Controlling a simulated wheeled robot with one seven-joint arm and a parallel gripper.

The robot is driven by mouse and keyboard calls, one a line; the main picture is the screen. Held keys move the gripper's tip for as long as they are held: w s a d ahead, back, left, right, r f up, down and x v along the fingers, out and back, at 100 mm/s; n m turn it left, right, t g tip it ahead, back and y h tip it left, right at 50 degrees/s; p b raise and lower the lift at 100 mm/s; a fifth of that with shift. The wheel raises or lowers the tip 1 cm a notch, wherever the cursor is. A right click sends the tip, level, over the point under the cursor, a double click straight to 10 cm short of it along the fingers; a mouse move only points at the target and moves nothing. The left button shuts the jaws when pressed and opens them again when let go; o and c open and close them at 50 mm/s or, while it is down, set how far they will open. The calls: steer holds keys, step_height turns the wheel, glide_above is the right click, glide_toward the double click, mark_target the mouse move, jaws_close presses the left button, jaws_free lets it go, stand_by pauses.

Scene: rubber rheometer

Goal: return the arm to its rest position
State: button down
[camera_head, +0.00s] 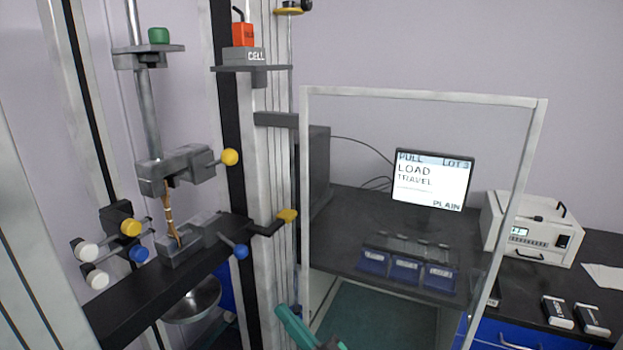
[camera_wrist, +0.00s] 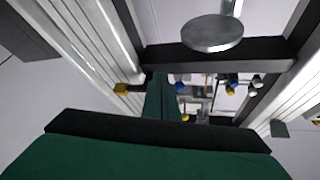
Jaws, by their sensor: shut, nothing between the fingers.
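My gripper (camera_wrist: 162,98) shows in the wrist view as green parts with a black edge, shut and empty. In the head view, a teal part of my arm (camera_head: 298,326) shows at the bottom edge, in front of the machine column and near the clear panel's lower left. The rest of the arm is out of the picture. The testing machine (camera_head: 235,170) stands at the left. A thin brown strip (camera_head: 168,208) is between its upper clamp (camera_head: 185,166) and lower clamp (camera_head: 187,243), apart from my gripper.
A framed clear panel (camera_head: 543,150) stands right of the machine. Behind it are a screen (camera_head: 432,180) and several blue bins (camera_head: 406,270) on a dark bench (camera_head: 345,202). A white instrument (camera_head: 532,230) stands at right.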

steer(key=s+d+f+m+t+h, duration=0.1)
steer(key=s+f+m+h, duration=0.25)
steer(key=f, duration=0.55)
steer(key=s+d+f+m+h, duration=0.1)
steer(key=s+f+m+h, duration=0.1)
steer(key=f+h, duration=0.45)
steer(key=s+d+f+m+g+h, duration=0.15)
steer(key=s+d+f+h, duration=0.25)
steer(key=s+f, duration=0.9)
steer(key=s+d+h, duration=0.2)
steer(key=s, duration=0.6)
steer(key=s+a+r+n, duration=0.1)
steer(key=s+r, duration=0.3)
steer(key=s, duration=0.4)
steer(key=s+a+r+h, duration=0.1)
steer(key=s+r, duration=0.4)
steer(key=s, duration=0.3)
steer(key=shift+s+r+n+t+h, duration=0.2)
steer(key=shift+n+t+h, duration=0.1)
steer(key=shift+n+t, duration=0.1)
steer(key=shift+w, duration=0.1)
